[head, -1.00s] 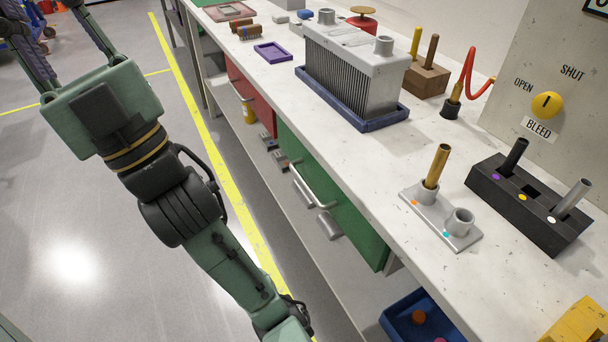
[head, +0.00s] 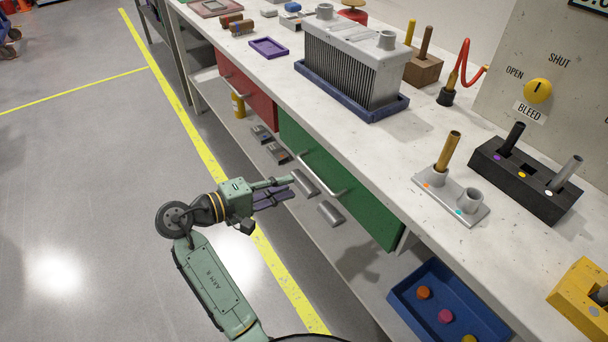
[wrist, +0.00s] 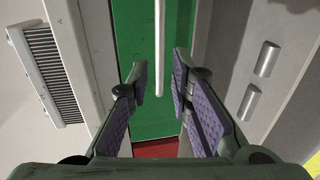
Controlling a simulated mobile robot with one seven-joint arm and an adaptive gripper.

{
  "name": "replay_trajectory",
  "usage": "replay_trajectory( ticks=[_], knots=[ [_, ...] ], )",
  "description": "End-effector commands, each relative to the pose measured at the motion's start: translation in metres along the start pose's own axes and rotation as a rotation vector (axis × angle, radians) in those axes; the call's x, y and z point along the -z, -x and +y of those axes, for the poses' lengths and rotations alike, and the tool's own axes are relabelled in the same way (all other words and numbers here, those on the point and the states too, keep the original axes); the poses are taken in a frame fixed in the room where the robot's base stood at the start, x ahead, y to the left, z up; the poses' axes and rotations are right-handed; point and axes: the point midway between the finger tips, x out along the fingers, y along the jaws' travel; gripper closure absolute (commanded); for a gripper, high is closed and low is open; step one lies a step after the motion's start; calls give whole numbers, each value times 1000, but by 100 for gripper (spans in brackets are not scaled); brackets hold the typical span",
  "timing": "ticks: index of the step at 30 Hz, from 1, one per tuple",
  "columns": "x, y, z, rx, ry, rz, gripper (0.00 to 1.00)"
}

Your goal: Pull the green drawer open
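The green drawer (head: 372,214) is shut in the bench front, with a pale bar handle (head: 322,178) across its face. My gripper (head: 292,186) is in front of the drawer's left part, near the handle's left end. In the wrist view, the green drawer front (wrist: 128,35) fills the middle, and the handle (wrist: 160,50) shows between my open fingers (wrist: 160,72) with gaps on both sides. Neither finger appears to touch the handle. I cannot tell how far the fingertips are from it in depth.
A red drawer (head: 250,92) is left of the green one. The lower shelf holds grey cylinders (head: 330,213) and a blue bin (head: 447,302). The benchtop bears a finned grey block (head: 350,65) and a two-socket holder (head: 460,200). The floor (head: 90,190) before the bench is clear.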

Motion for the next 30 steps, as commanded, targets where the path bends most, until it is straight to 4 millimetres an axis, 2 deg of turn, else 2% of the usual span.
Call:
replay_trajectory(
  ticks=[9, 15, 20, 27, 30],
  knots=[
    [0, -59, 1, 1, -1, -1, 80],
    [1, -86, 1, 2, -2, 3, 80],
    [1, -95, 0, 1, -3, 5, 80],
    [1, -95, 0, 1, -3, 6, 80],
    [1, -95, 0, 1, -3, 6, 86]
  ],
)
